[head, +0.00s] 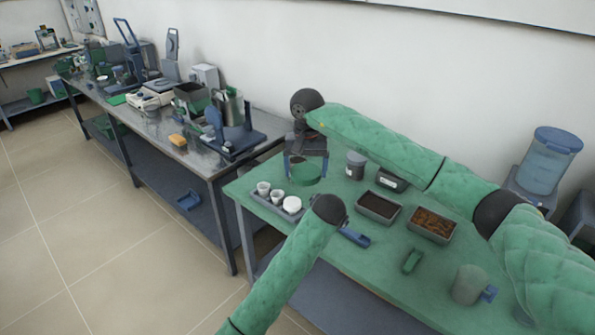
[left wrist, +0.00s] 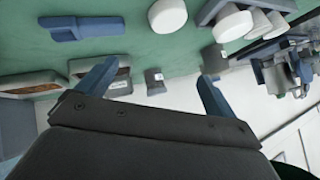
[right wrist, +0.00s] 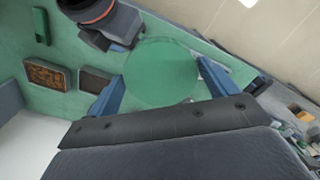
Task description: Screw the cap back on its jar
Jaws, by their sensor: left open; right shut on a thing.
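My right gripper (head: 305,162) is above the far left part of the green table, fingers down. In the right wrist view a round green disc (right wrist: 160,72) fills the space between its fingers, and they are shut on it. It looks like the cap. The disc also shows below the fingers in the head view (head: 306,180). I cannot tell whether a jar is under it. A grey jar with a dark lid (head: 355,165) stands upright to the right of this gripper. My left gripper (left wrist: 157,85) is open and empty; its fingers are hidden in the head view.
A grey tray (head: 253,199) with white cups is at the left table edge. Two dark bins, one with black contents (head: 378,207) and one with brown (head: 432,224), stand to the right. A blue tool (head: 355,237) and a green scoop (head: 411,261) lie near the front.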

